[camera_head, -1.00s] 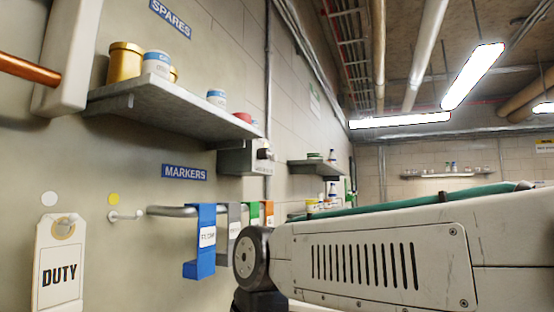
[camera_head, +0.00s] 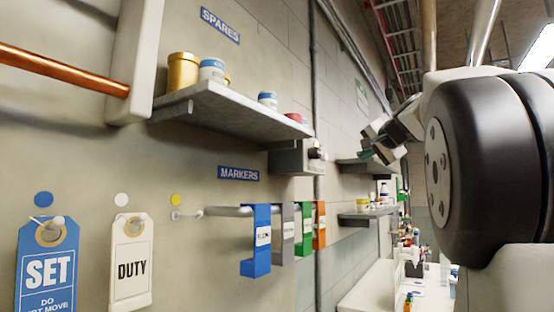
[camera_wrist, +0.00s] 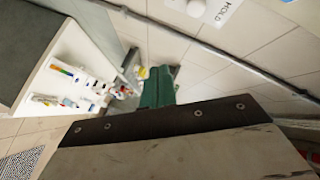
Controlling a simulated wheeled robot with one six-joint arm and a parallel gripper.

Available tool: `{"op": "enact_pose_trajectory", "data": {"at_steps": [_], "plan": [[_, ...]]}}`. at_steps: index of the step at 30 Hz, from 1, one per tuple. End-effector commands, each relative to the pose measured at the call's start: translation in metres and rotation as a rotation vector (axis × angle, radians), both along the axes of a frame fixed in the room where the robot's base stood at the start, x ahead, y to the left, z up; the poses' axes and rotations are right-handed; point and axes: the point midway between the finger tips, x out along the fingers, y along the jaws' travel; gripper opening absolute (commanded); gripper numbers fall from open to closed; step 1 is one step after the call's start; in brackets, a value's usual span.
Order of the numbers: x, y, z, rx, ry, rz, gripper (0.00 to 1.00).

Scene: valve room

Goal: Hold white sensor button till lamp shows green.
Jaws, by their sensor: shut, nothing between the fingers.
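In the head view my gripper (camera_head: 372,152) is small, raised at the right, near the wall past the shelves. I cannot make out the lamp or its colour in either view.
A shelf with jars (camera_head: 240,112) and a grey box (camera_head: 297,157) project from the left wall. Below hang coloured markers on a rail (camera_head: 230,211) and two tags, SET (camera_head: 47,268) and DUTY (camera_head: 131,268). A white bench (camera_head: 375,285) with small items stands farther back.

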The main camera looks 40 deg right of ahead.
Motion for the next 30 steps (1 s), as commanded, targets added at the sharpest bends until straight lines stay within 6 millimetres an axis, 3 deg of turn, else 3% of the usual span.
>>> {"op": "enact_pose_trajectory", "data": {"at_steps": [4, 16, 30], "plan": [[-0.004, -0.008, 0.007, -0.001, -0.018, -0.016, 0.00], [0.002, -0.005, 0.006, 0.000, -0.016, -0.013, 0.00], [0.058, 0.019, 0.006, -0.002, -0.014, -0.010, 0.00]]}}
